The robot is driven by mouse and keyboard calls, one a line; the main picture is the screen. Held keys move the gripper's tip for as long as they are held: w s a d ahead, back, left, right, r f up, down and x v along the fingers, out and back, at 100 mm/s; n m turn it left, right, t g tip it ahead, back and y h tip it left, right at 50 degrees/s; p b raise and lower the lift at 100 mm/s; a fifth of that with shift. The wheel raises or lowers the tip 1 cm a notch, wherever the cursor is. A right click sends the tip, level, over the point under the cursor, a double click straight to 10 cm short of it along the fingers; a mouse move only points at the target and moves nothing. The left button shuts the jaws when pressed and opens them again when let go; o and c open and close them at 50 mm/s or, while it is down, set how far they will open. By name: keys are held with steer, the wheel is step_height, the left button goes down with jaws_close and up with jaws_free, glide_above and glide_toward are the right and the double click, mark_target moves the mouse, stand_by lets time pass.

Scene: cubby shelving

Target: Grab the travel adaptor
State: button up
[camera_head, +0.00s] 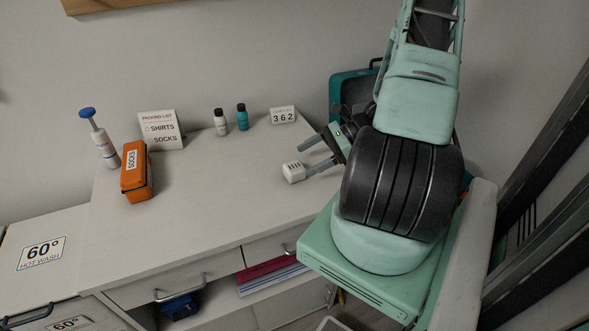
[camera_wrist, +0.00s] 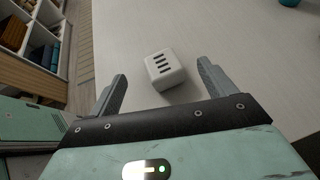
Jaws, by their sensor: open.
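The travel adaptor is a small white block with several dark slots on one face. In the head view the travel adaptor (camera_head: 293,172) sits on the white tabletop, near its front right part. In the wrist view the travel adaptor (camera_wrist: 165,70) lies just beyond the fingertips, roughly midway between them. My gripper (camera_head: 307,152) is open and empty, with its fingers reaching toward the adaptor from the right. In the wrist view my gripper (camera_wrist: 162,78) shows its two grey fingers spread wide on either side, apart from the adaptor.
On the tabletop (camera_head: 215,205) stand an orange socks case (camera_head: 136,172), a pump bottle (camera_head: 104,142), a packing list card (camera_head: 160,130), two small bottles (camera_head: 231,120) and a number sign (camera_head: 283,115). A teal case (camera_head: 345,92) stands behind my arm. The tabletop's middle is clear.

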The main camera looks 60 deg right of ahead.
mark_target(297, 166)
steer(key=shift+f+p+x, duration=0.25)
steer(key=shift+p+x, duration=0.6)
steer(key=shift+x, duration=2.05)
steer(key=shift+s+d, duration=0.1)
steer(key=shift+d, duration=0.1)
steer(key=c, duration=1.3)
